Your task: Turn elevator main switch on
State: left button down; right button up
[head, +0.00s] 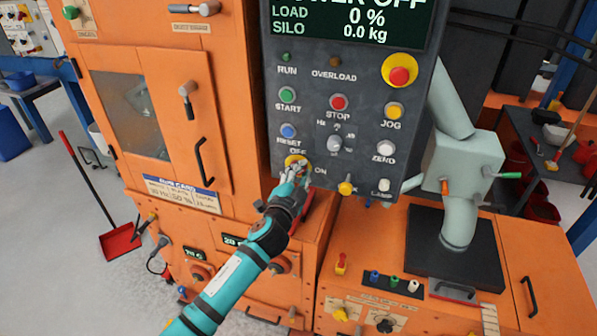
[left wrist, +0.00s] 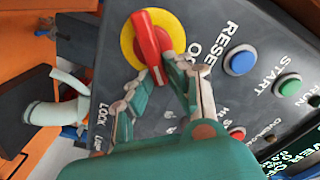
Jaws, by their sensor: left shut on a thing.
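The main switch is a red handle (left wrist: 150,48) on a round yellow plate (left wrist: 128,45), low on the dark control panel. In the head view the yellow plate (head: 296,161) shows between the OFF and ON labels, with the handle mostly hidden by my gripper. My left gripper (head: 298,172) is at the switch. In the left wrist view its fingers (left wrist: 160,74) close on the near end of the red handle from both sides. The handle's bar runs roughly up and down in that view. The panel display (head: 350,20) reads "...WER OFF", LOAD 0 %, SILO 0.0 kg.
A blue RESET button (head: 288,131) sits just above the switch, and a selector knob (head: 334,143) to its upper right. A yellow-collared knob (head: 346,187) is close at the right. An orange cabinet (head: 235,90) stands left of the panel. A grey-green machine (head: 460,160) stands at the right.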

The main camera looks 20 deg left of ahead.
pick_arm(q)
jog(key=shift+d+f+m, duration=0.1)
jog(key=shift+f+m, duration=0.2)
jog(key=shift+m, duration=0.95)
jog(key=shift+d+f+m, duration=0.1)
jog(key=shift+f+m, duration=0.25)
jog(key=shift+m, duration=0.95)
jog(key=shift+d+f+m, duration=0.1)
jog(key=shift+f+m, duration=0.2)
jog(key=shift+m, duration=0.95)
jog(key=shift+f, duration=0.1)
jog(key=c, duration=1.3)
grip_release()
jog(key=s, duration=1.2)
jog(key=shift+s+a, duration=0.1)
jog(key=shift+a, duration=0.1)
